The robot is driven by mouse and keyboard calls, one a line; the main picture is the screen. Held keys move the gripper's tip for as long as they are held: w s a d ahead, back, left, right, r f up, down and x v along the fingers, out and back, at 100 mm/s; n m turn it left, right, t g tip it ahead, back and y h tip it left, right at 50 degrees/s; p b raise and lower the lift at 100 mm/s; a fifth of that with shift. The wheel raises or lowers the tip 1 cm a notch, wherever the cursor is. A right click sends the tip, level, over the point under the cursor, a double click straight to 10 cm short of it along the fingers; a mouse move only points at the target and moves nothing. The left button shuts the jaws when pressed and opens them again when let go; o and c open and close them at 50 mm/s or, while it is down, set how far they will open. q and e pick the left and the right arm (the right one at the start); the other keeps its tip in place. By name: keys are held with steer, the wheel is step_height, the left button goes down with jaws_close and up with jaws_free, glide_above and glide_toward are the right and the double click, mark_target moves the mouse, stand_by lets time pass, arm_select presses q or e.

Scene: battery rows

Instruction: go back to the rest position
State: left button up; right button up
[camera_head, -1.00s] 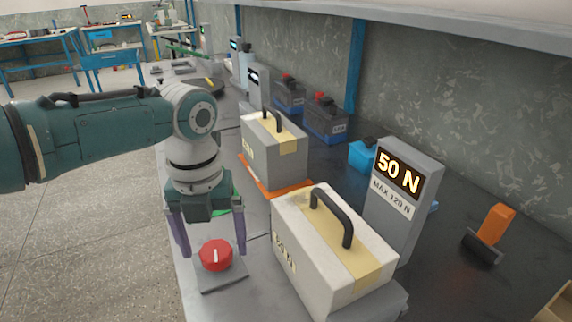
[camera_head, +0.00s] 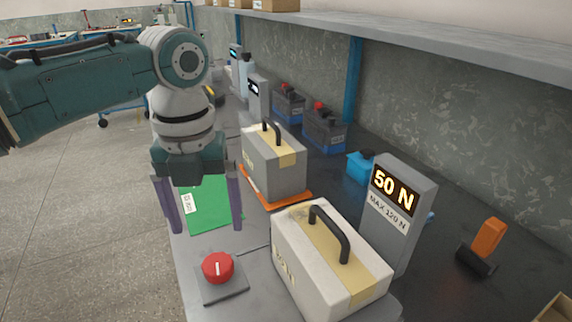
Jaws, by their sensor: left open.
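My left gripper (camera_head: 205,208) points down with its two purple fingers apart and nothing between them. It hangs above the bench's left edge, over a green sheet (camera_head: 208,210) with a white label. A red knob (camera_head: 217,267) on a grey plate lies nearer than the gripper, apart from the fingers. My left arm comes in from the left at the height of the far benches. My right gripper is not in view.
A pale box (camera_head: 300,262) with a black handle stands right of the knob, beside a display (camera_head: 397,205) reading 50 N. A grey box (camera_head: 270,168) stands on an orange mat behind.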

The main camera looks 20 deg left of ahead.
arm_select(q)
steer(key=shift+d, duration=0.1)
stand_by(0.3)
steer(key=s+d+n+t+h+p, duration=0.1)
steer(key=s+d+n+p, duration=0.3)
steer(key=s+d+n, duration=0.55)
steer(key=s+a+r+n+t+p, duration=0.3)
steer(key=s+r+n, duration=0.65)
steer(key=n, duration=0.85)
step_height(320, 180, up, 37)
steer(key=s+p, duration=0.1)
steer(key=p, duration=3.8)
steer(key=shift+a+n+y, duration=0.2)
steer(key=shift+n+y, duration=0.2)
steer(key=shift+n, duration=0.05)
